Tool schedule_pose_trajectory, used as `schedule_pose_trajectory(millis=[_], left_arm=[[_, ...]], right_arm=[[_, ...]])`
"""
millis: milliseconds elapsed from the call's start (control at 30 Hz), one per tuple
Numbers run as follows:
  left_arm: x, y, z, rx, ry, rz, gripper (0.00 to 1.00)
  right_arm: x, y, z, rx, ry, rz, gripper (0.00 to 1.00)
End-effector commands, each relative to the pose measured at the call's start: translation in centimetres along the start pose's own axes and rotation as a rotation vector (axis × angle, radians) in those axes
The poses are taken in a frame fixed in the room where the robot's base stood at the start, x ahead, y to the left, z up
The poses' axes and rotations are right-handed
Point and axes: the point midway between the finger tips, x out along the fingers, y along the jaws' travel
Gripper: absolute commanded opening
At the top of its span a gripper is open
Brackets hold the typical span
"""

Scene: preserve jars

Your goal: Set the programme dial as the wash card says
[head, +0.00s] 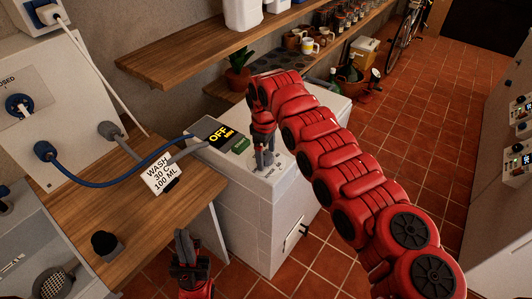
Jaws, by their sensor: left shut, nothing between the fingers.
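The wash card (160,176) stands on the wooden counter and reads "WASH 30 C 100 ML". The white washing machine (250,222) stands right of the counter, and its black display (217,136) reads "OFF" in yellow, with smaller text too small to read. My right gripper (264,163) points down at the machine's top panel, right over a printed dial scale. The programme dial itself is hidden behind its fingers, so I cannot tell whether they grip it. My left gripper (184,244) is shut and empty, low in front of the counter, apart from the machine.
A blue hose (95,183) and a grey hose (136,148) run near the card. A black knob (104,242) stands on the counter (75,212). A potted plant (238,72) and shelves (190,60) are behind the machine. Tiled floor lies open to the right.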

Motion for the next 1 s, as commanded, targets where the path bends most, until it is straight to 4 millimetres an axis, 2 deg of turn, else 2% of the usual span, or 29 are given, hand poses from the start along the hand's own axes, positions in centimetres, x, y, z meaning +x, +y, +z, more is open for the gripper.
schedule_pose_trajectory(millis=[33,67,467,767,1000], left_arm=[[0.0,0.0,0.0,0.0,0.0,0.0,0.0],[0.0,0.0,0.0,0.0,0.0,0.0,0.0],[0.0,0.0,0.0,0.0,0.0,0.0,0.0],[-0.6,0.0,0.1,0.0,0.0,0.0,0.0],[-2.1,0.1,0.4,0.0,0.0,0.0,0.0]], right_arm=[[0.0,0.0,0.0,0.0,0.0,0.0,0.79],[0.0,0.0,0.0,0.0,0.0,0.0,0.74],[0.0,0.0,0.0,0.0,0.0,0.0,0.03],[0.1,0.0,-0.1,0.038,-0.002,0.0,0.03],[0.3,0.0,-0.2,0.174,-0.007,0.002,0.03]])
